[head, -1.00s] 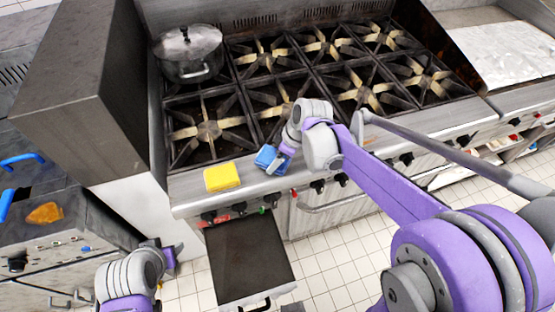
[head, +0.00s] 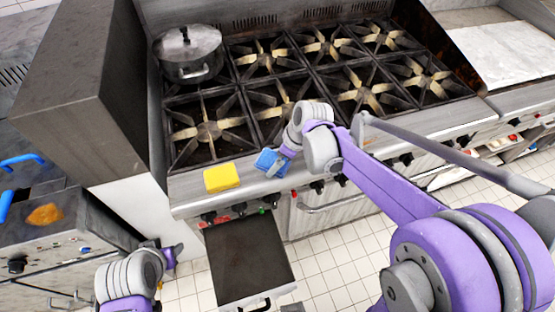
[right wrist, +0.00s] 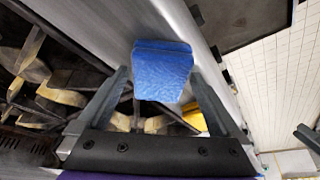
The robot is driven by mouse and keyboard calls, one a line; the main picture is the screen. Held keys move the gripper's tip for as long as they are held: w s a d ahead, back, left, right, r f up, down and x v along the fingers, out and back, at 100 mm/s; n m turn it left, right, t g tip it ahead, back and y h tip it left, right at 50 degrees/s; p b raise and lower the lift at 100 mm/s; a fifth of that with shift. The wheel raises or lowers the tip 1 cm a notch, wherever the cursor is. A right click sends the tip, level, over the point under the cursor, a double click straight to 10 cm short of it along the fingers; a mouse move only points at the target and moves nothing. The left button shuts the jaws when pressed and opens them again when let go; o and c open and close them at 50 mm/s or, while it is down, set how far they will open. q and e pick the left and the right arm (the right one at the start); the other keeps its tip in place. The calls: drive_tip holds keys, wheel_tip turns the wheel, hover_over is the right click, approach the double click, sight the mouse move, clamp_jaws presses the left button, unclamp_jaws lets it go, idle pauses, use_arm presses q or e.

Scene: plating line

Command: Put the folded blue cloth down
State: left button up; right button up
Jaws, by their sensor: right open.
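The folded blue cloth (head: 271,162) lies on the steel front ledge of the stove, to the right of a yellow block. My right gripper (head: 283,156) is just over the cloth's right side in the head view. In the right wrist view its two fingers are spread, and the cloth (right wrist: 163,72) shows between and beyond the fingertips with a gap on each side. My left gripper (head: 171,257) is low at the left, away from the cloth; its jaw opening is not clear.
The yellow block (head: 221,177) sits on the front ledge (head: 325,166). Behind the ledge are burner grates (head: 208,132) and a lidded pot (head: 188,54). A dark flat tray (head: 248,262) juts out below the ledge. Knobs line the stove front.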

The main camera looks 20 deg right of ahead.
drive_tip(key=v, duration=1)
drive_tip(key=s+f+m+t+h, duration=0.1)
drive_tip(key=s+f+m, duration=0.2)
drive_tip(key=s+m, duration=0.2)
drive_tip(key=s+f+m+t+h, duration=0.2)
drive_tip(key=s+m, duration=0.3)
drive_tip(key=s, duration=0.5)
drive_tip(key=shift+s+d+f+p, duration=0.2)
drive_tip(key=shift+d+f+p, duration=0.25)
drive_tip(key=shift+f, duration=0.35)
drive_tip(key=shift+a, duration=0.1)
